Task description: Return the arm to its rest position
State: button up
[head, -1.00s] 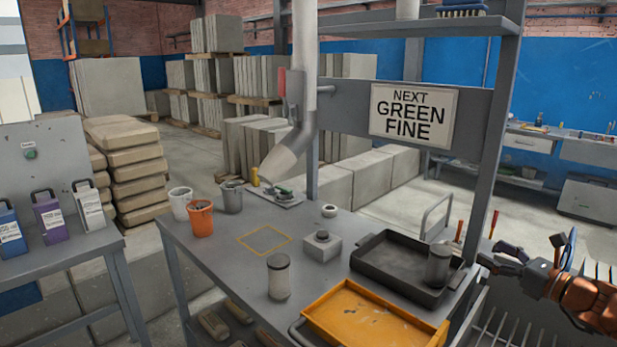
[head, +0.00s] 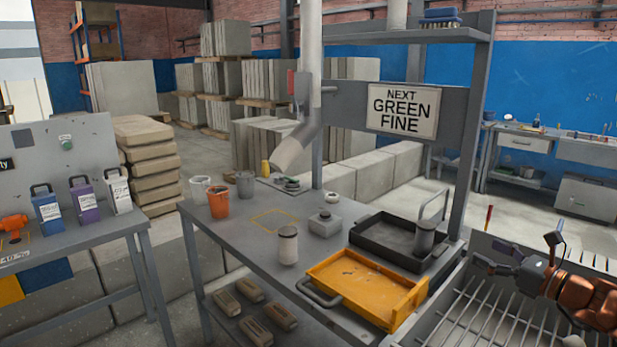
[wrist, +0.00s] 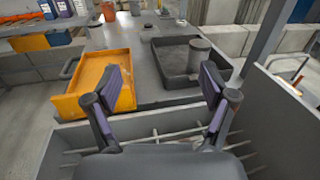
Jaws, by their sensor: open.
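My gripper (head: 494,255) is at the right of the head view, held above a grey rack with metal bars. In the wrist view my gripper (wrist: 160,98) has its two fingers wide apart with nothing between them. Beyond the fingers lie a yellow tray (wrist: 84,78) on the left and a black tray (wrist: 170,68) on the right, with a grey cylinder (wrist: 199,58) in the black one. The gripper touches neither tray.
A post with a sign (head: 402,109) rises behind. The barred rack (head: 480,305) lies below my arm. A left table (head: 75,238) holds several labelled containers.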

jog(key=s+a+f+n+g+y+b, duration=0.15)
jog(key=a+n+g, duration=0.3)
jog(key=a, duration=0.55)
jog(key=s+a+f+n+g+y+b, duration=0.1)
jog(key=s+a+f+n+g+y, duration=0.3)
jog(key=a, duration=0.6)
jog(key=s+a+f+n+g+h+b, duration=0.1)
jog(key=s+a+f+n+g+h, duration=0.15)
jog(key=s+a+n, duration=0.3)
jog(key=s+a+f+n+g+h+b, duration=0.2)
jog(key=s+a+n+g, duration=0.15)
jog(key=s+a, duration=0.3)
jog(key=s+d+f+n+g+h+b, duration=0.1)
jog(key=s+f+n+h, duration=0.25)
jog(key=s, duration=0.35)
jog(key=s+f+n+g+h+b, duration=0.1)
jog(key=s+f+n+g+h, duration=0.15)
jog(key=s+f, duration=0.3)
jog(key=s+d+f+n+h+b, duration=0.25)
jog(key=s+d+n+h, duration=0.25)
jog(key=s+d, duration=0.4)
notch_tip(320, 180, up, 14)
jog(key=t+p, duration=0.1)
jog(key=p, duration=1.3)
jog(key=shift+a+r, duration=0.25)
jog(key=shift+a, duration=0.05)
